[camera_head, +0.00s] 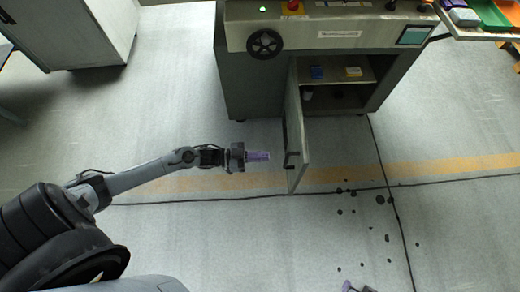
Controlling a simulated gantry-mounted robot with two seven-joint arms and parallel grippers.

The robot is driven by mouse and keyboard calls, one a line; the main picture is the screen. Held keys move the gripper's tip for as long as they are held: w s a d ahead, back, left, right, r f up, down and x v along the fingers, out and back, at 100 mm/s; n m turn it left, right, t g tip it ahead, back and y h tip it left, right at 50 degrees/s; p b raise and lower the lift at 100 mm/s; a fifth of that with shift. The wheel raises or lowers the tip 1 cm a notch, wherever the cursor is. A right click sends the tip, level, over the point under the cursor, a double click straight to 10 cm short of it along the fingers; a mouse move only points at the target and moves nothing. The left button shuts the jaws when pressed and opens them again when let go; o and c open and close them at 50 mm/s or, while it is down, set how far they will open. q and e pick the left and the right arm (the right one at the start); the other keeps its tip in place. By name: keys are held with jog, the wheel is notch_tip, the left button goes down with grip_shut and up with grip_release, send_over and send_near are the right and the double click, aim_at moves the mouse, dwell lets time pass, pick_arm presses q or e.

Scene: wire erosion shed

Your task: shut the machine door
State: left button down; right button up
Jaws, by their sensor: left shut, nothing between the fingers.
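The machine (235,85) stands at the top middle, a grey cabinet with a control panel on its upper face. Its door (296,128) is swung wide open and sticks out toward me, with a dark handle (291,160) near its free edge. My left gripper (268,156) is shut and empty, just left of the door near the handle; a small gap seems to lie between them. Part of my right gripper (349,287) shows at the bottom edge, well away from the door; its fingers are too cut off to judge.
A grey cabinet (85,35) stands at upper left, and a table with coloured trays (490,14) at upper right. Dark spots mark the floor right of the door. The floor around is clear.

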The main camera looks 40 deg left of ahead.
aim_at(302, 156)
pick_arm(q)
jog(key=b+x, duration=0.4)
jog(key=x, duration=0.6)
jog(key=shift+w+d+f, duration=0.1)
jog(key=shift+w+d, duration=0.05)
jog(key=shift+d, duration=0.05)
jog(key=shift+w+d, duration=0.15)
jog(key=shift+d, duration=0.05)
